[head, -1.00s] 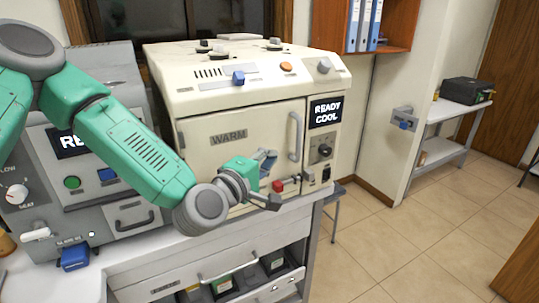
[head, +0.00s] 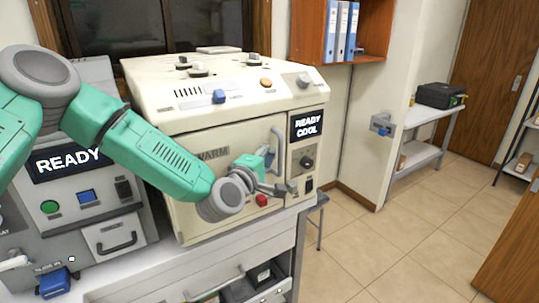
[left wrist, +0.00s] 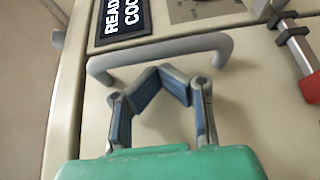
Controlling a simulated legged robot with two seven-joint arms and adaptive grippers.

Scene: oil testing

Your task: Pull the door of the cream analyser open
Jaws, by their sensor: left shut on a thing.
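The cream analyser (head: 165,107) stands on the bench, with its front door (head: 190,205) showing no clear gap at the edges. The grey door handle (head: 279,133) is an upright bar near the door's right edge. The exact contact at the fingertips is hard to see. My right gripper is not in view.
A display reading READY COOL (head: 307,125) is right of the door. A grey machine (head: 95,215) stands to the left. Open tiled floor (head: 400,230) lies to the right.

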